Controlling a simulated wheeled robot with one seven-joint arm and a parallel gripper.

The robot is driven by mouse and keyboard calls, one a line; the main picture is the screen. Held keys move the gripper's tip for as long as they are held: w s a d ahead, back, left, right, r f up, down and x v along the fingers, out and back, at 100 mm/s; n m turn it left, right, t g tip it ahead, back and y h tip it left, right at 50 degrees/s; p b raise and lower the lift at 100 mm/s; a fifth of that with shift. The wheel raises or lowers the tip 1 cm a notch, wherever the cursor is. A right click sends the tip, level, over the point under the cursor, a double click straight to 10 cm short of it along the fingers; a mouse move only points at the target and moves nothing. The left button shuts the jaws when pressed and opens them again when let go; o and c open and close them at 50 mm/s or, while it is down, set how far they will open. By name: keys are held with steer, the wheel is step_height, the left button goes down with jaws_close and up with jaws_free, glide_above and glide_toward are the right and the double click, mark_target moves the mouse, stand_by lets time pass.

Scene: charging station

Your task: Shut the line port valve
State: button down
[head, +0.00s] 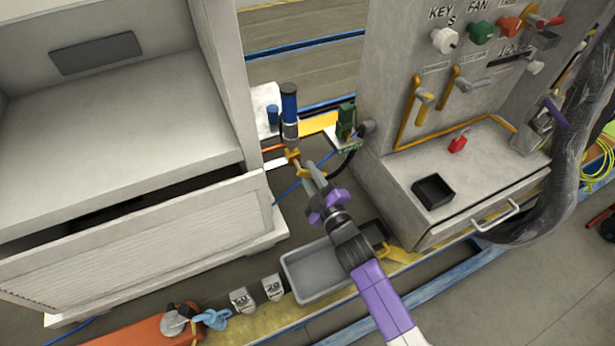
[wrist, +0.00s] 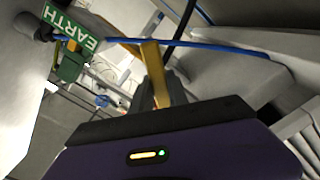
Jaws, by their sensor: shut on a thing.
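The line port valve (head: 292,154) is a small yellow-brass fitting below an upright blue and grey cylinder (head: 289,103), between the white cabinet and the grey station. My gripper (head: 308,168) reaches it from below in the head view. Its fingers are shut on the valve's yellow handle, and it shows as a yellow bar (wrist: 154,66) between the grey fingers (wrist: 160,95) in the wrist view. The fingers hide part of the handle, so its exact angle to the line is hard to tell.
A green EARTH clamp (head: 346,120) stands just right of the valve. Blue, orange and black hoses run close by. The white cabinet (head: 140,230) is at left, the grey station (head: 400,190) at right. A grey tray (head: 312,275) lies below my arm.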

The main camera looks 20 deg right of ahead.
steer(key=n, duration=0.2)
steer(key=r+n, duration=0.1)
steer(key=n, duration=0.1)
steer(key=shift+d, duration=0.2)
steer(key=shift+r+n, duration=0.15)
steer(key=shift+n, duration=0.7)
steer(key=shift+r+n, duration=0.15)
steer(key=shift+n, duration=0.7)
steer(key=c, duration=1.3)
jaws_free()
steer(key=s+b, duration=0.1)
steer(key=s, duration=0.7)
steer(key=shift+w, duration=0.1)
